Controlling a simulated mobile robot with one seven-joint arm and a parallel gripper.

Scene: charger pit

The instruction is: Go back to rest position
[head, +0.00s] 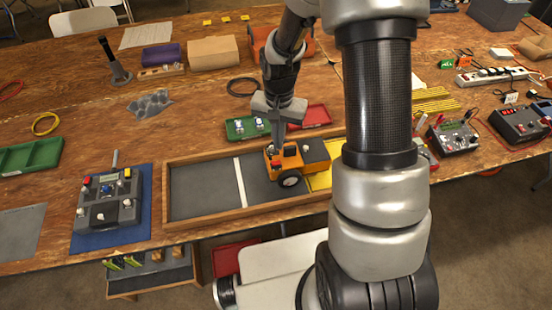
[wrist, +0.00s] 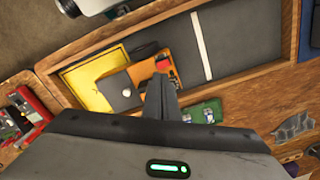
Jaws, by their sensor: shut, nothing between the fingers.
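My gripper (head: 277,138) points down just above the rear of an orange toy truck (head: 287,162). Its fingers are together and empty, and in the wrist view the closed fingers (wrist: 161,90) overlap the truck (wrist: 148,72). I cannot tell whether the fingertips touch the truck. The truck has a dark grey bed and stands in a wooden-framed tray (head: 203,222), beside a yellow pad (head: 319,181) that also shows in the wrist view (wrist: 88,82). A white stripe (head: 240,182) crosses the dark tray floor. My arm hides the tray's right end in the head view.
A green bin (head: 245,128) and a red bin (head: 309,117) stand behind the tray. A grey control box (head: 108,198) sits on a blue mat to the left. Electronic boxes (head: 452,140) and a power strip (head: 490,75) lie to the right.

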